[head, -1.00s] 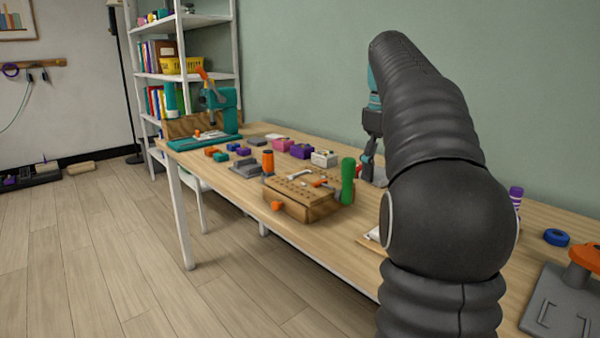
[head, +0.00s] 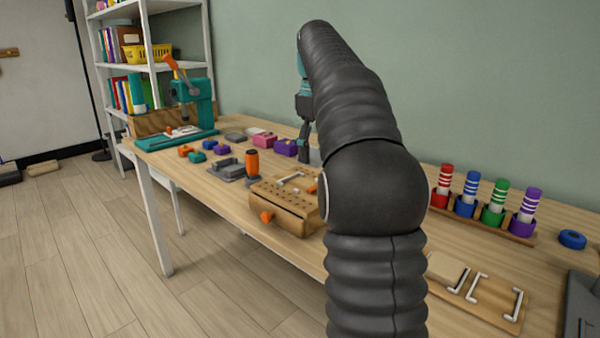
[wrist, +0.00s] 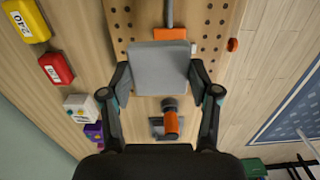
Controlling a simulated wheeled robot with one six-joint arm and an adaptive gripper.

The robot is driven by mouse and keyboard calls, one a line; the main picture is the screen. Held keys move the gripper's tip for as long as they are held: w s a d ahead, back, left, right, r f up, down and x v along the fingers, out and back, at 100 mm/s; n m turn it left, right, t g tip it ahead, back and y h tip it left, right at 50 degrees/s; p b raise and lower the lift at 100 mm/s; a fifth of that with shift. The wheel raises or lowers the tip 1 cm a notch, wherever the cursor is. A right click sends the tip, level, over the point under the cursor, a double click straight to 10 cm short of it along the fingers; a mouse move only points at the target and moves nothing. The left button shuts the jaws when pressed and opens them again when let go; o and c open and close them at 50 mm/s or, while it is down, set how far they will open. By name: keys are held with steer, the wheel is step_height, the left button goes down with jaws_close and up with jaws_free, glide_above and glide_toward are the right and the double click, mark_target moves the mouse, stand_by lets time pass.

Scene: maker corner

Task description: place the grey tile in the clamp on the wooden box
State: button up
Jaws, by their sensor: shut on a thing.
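The grey tile (wrist: 158,68) is between the two fingers of my gripper (wrist: 159,78) in the wrist view, and my gripper is shut on it. Beneath it in that view is the wooden box (wrist: 205,22) with rows of holes in its top. The clamp's orange jaw (wrist: 170,34) and grey rod (wrist: 168,12) show just beyond the tile's far edge. The tile hides part of the box top, and I cannot tell its height above it. In the head view, the wooden box (head: 285,205) stands on the table, and my gripper (head: 304,153) is behind it, partly hidden by my arm.
Purple (head: 285,147) and pink (head: 264,139) blocks lie behind.

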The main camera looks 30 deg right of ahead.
mark_target(301, 184)
steer(key=shift+w+a+f, duration=0.95)
steer(key=shift+w+a, duration=0.15)
steer(key=shift+w, duration=0.05)
steer(key=shift+f+b, duration=0.7)
steer(key=shift+f, duration=1.35)
steer(key=shift+f, duration=0.1)
steer(key=o, duration=1.3)
steer(key=shift+c, duration=0.2)
step_height(301, 184, up, 6)
steer(key=shift+w+f+p, duration=0.1)
steer(key=shift+f+p, duration=0.05)
steer(key=shift+p, duration=0.7)
steer(key=shift+a+r, duration=0.1)
steer(key=shift+r, duration=0.95)
